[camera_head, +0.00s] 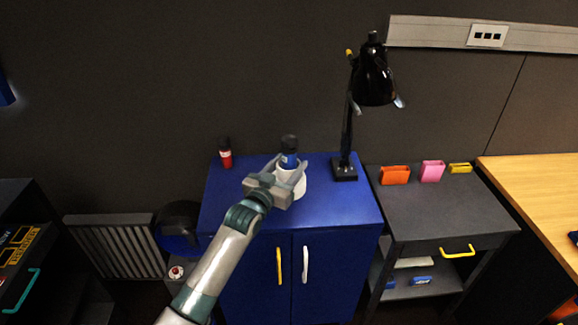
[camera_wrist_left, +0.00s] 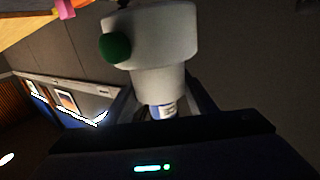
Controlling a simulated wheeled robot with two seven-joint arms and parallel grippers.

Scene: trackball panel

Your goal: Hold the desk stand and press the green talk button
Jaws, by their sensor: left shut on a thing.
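The desk stand (camera_head: 299,187) is pale white-grey and upright on the blue cabinet top, partly hidden by my left gripper (camera_head: 289,171). The gripper is shut on the stand, with a finger on each side. In the left wrist view the stand (camera_wrist_left: 160,45) fills the upper middle, with a wide body and a narrower neck near my fingers. The green talk button (camera_wrist_left: 115,47) sits on its wide part, clear of the fingers. It is hidden in the head view. A blue item with a dark cap (camera_head: 289,158) shows at the stand's top; I cannot tell whether it is in it or behind.
A red bottle with a dark cap (camera_head: 225,155) stands left on the blue cabinet (camera_head: 345,212). A black desk lamp (camera_head: 347,130) stands at right. A grey side table (camera_head: 440,212) holds orange, pink and yellow holders. The cabinet top's front right is clear.

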